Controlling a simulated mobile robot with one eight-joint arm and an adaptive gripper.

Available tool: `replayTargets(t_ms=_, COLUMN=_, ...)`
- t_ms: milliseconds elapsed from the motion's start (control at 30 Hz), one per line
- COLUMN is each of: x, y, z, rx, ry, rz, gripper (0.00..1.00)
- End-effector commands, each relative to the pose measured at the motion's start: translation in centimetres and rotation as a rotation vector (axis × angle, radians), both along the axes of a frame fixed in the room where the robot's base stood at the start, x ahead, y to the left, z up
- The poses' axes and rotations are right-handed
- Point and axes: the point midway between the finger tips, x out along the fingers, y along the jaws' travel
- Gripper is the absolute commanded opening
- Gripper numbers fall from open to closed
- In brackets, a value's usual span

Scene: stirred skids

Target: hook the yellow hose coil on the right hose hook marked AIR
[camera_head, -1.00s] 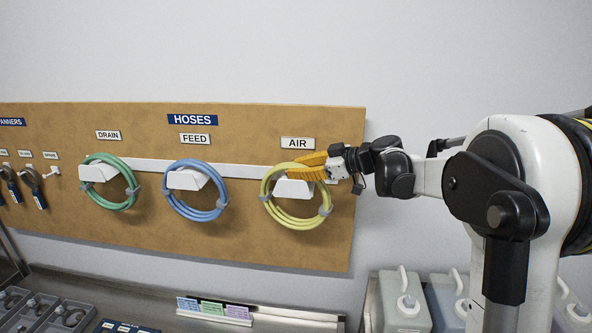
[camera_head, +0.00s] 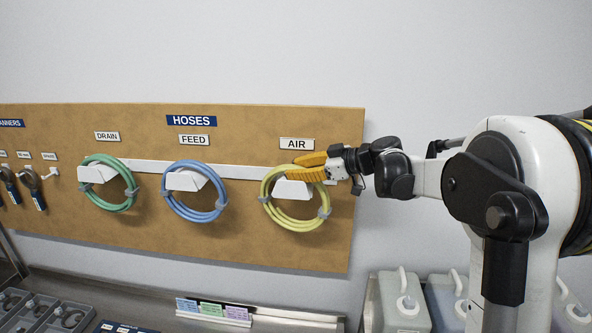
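The yellow hose coil (camera_head: 289,222) hangs around the white right hook (camera_head: 292,189), below the AIR label (camera_head: 297,144) on the brown board. My gripper (camera_head: 296,168) is at the coil's upper right, in front of the hook. Its two yellow fingers point left and stand apart, one above the other. The upper part of the coil passes by the fingertips; I cannot tell whether they touch it. No hose shows clamped between the fingers.
A blue coil (camera_head: 194,215) hangs under FEED and a green coil (camera_head: 107,205) under DRAIN. Spanners (camera_head: 33,188) hang at far left. Below are a metal bench with small coloured cards (camera_head: 212,310) and grey jugs (camera_head: 402,300). The wall above the board is clear.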

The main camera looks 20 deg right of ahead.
Motion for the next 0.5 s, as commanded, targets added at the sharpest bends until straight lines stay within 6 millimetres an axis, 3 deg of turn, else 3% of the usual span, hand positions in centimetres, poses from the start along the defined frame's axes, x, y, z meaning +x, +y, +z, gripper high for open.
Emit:
replayTargets(t_ms=33, x=-0.3, y=0.1, z=-0.7, rx=-0.013, ry=0.006, rz=0.008, gripper=0.45)
replayTargets(t_ms=167, x=-0.7, y=-0.5, z=-0.4, rx=-0.013, ry=0.005, rz=0.007, gripper=0.45)
replayTargets(t_ms=500, x=-5.1, y=-5.6, z=2.3, rx=-0.005, ry=0.003, rz=-0.001, gripper=0.45)
